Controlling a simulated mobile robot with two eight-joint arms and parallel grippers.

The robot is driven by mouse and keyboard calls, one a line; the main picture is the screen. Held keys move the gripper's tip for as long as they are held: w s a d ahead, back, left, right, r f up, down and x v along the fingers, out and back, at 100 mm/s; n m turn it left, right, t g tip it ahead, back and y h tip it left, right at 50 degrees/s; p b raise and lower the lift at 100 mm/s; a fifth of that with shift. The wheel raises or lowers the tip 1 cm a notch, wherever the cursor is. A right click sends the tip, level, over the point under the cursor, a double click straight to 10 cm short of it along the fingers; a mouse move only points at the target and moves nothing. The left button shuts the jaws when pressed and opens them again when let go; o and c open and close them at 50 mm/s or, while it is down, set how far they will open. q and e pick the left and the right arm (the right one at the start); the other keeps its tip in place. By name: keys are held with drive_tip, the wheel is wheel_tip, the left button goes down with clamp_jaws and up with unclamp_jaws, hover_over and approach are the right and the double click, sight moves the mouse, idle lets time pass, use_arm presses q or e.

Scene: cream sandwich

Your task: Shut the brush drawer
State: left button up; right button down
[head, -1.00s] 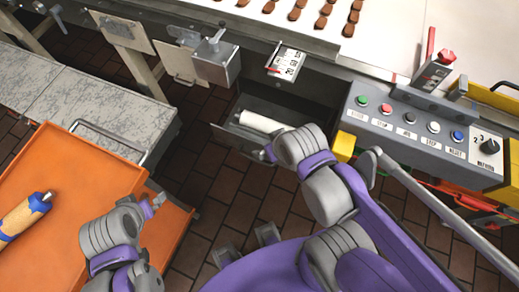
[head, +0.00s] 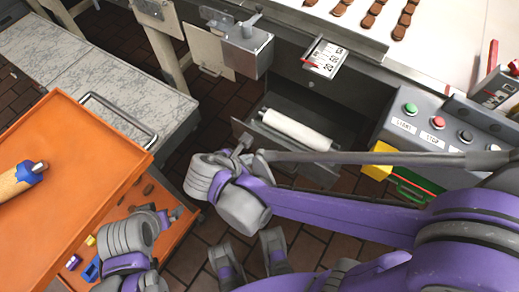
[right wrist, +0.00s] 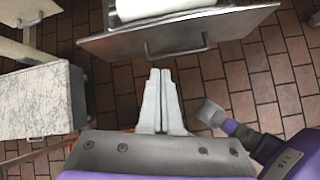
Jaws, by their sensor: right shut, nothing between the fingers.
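The brush drawer stands open below the machine's edge, its grey front panel (head: 262,143) facing me. A white roller brush (head: 297,130) lies inside it. In the right wrist view the drawer front (right wrist: 120,46) with its bar handle crosses the top, and part of the brush (right wrist: 165,8) shows behind it. My right gripper (head: 243,145) is shut and empty at the left end of the drawer front. In its wrist view the fingers (right wrist: 160,72) point at the front just below the handle; whether they touch cannot be told. My left gripper (head: 176,213) is over the orange cart; its jaw state is unclear.
A button panel (head: 440,125) stands right of the drawer, with a yellow block (head: 377,162) at its corner. A grey box (head: 245,50) hangs left above the drawer. An orange cart (head: 75,150) carrying another roller (head: 18,178) is at left. Brick floor lies between.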

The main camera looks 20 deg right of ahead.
sight(265, 141)
drive_tip(key=w+d+f+n+b, duration=0.1)
drive_tip(key=w+f, duration=0.1)
drive_tip(key=w+d+f+n+b, duration=0.1)
drive_tip(key=w+d+f, duration=0.1)
drive_tip(key=w+f, duration=0.1)
drive_tip(key=w+d+f+n+t+b, duration=0.1)
drive_tip(key=w+f, duration=0.1)
drive_tip(key=f, duration=0.1)
drive_tip(key=shift+w+d+f+h, duration=0.15)
drive_tip(key=shift+d+f+h, duration=0.05)
drive_tip(key=shift+d+h, duration=0.2)
use_arm(q)
drive_tip(key=shift+f, duration=2.45)
use_arm(e)
drive_tip(key=shift+w+d, duration=0.3)
drive_tip(key=shift+d, duration=0.05)
use_arm(q)
drive_tip(key=shift+f+b, duration=0.95)
drive_tip(key=shift+b, duration=0.05)
use_arm(e)
drive_tip(key=w+d, duration=1.6)
drive_tip(key=d, duration=0.3)
drive_tip(key=shift+r, duration=0.15)
drive_tip(key=shift+w, duration=0.15)
